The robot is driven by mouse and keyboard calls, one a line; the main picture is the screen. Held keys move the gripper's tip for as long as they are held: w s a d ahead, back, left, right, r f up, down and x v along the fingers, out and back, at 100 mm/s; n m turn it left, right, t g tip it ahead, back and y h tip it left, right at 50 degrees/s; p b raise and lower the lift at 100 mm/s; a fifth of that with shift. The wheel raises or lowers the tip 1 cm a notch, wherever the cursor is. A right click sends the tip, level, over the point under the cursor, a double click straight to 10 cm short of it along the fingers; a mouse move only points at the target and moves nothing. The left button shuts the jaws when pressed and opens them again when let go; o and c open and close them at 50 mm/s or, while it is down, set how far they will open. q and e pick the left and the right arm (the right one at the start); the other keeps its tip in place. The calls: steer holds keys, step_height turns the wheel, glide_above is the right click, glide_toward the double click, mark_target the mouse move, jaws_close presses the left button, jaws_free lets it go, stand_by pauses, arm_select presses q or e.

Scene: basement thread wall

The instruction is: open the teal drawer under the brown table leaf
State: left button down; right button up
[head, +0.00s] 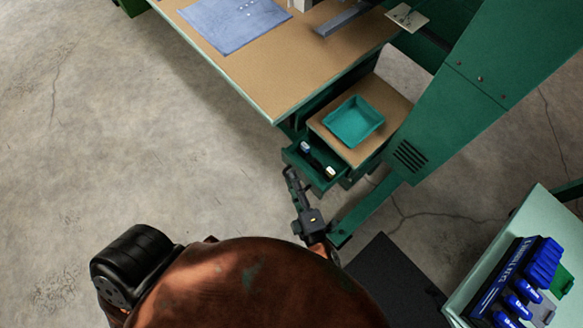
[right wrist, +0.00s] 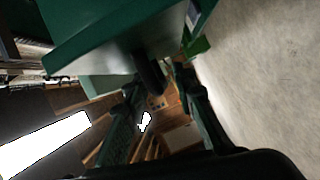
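The teal drawer (head: 294,160) stands partly pulled out below the brown leaf (head: 372,92), its inside showing from above. In the right wrist view a teal surface, probably the drawer (right wrist: 95,45), fills the upper left. A dark curved bar (right wrist: 150,74), probably its handle, shows between my fingers. My right gripper (head: 291,178) is just in front of the drawer's front; in the right wrist view its fingers (right wrist: 160,90) are spread, one on either side of the bar. I cannot tell whether they touch it. My left gripper is out of view.
A teal tray (head: 353,121) sits on the leaf. Small dark items (head: 317,160) with pale ends lie in the drawer. A green post (head: 440,130) with a low foot stands to the right. A bench with blue bins (head: 520,280) is at lower right. The floor left is clear.

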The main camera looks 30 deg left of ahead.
steer(key=shift+s+d, duration=0.15)
steer(key=shift+d, duration=0.05)
steer(key=v, duration=1.1)
steer(key=shift+s+d, duration=0.15)
steer(key=shift+s, duration=0.05)
steer(key=shift+r, duration=0.1)
